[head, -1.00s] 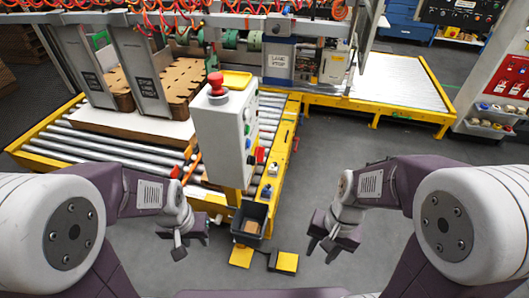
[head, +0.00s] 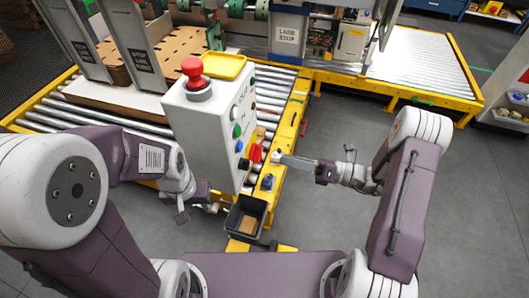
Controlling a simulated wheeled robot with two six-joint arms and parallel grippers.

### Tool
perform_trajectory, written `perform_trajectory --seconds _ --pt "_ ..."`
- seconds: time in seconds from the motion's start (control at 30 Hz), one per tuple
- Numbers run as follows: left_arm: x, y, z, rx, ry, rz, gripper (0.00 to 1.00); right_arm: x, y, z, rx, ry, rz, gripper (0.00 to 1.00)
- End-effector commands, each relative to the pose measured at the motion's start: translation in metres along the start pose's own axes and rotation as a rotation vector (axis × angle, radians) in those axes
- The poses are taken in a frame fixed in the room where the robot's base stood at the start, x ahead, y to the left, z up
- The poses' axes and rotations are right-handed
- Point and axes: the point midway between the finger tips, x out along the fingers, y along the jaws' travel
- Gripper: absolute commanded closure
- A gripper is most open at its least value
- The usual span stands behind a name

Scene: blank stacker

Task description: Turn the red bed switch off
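A red switch (head: 256,153) sits low at the right edge of the grey control box (head: 196,122), beside a small black part. Its handle is small and seen at an angle, so I cannot tell its setting. My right gripper (head: 283,159) reaches in from the right, its pale tip just right of the red switch. I cannot tell whether they touch, or whether its fingers are apart. My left gripper (head: 190,207) hangs low, left of the box's foot and away from the switch. Its finger gap is not clear.
A red mushroom button (head: 192,67) and a yellow tray (head: 223,66) top the box. Green, white and blue buttons line its face. A yellow conveyor frame (head: 289,128) runs close behind. A black bin (head: 235,222) stands below. Grey floor at right is open.

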Motion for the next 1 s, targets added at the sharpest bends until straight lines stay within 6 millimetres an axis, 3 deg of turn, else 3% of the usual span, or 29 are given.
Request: perform_trajectory --seconds 0.2,0.4,0.73,0.87,1.0 --pt "-0.003 0.000 -0.001 0.000 0.000 0.000 0.64 0.047 0.002 -0.002 0.000 0.007 0.005 0.64" --pt "-0.005 0.000 -0.001 0.000 0.000 0.000 0.64 0.076 0.001 -0.001 -0.001 0.006 0.003 0.64" --pt "-0.005 0.000 -0.001 0.000 0.000 0.000 0.64 0.082 0.001 -0.001 -0.001 0.003 0.001 0.64" --pt "-0.005 0.000 -0.001 0.000 0.000 0.000 0.64 0.082 0.001 -0.001 -0.001 0.003 0.001 1.00" --pt "-0.004 0.000 -0.001 0.000 0.000 0.000 0.64 0.082 0.001 -0.001 -0.001 0.004 0.001 1.00"
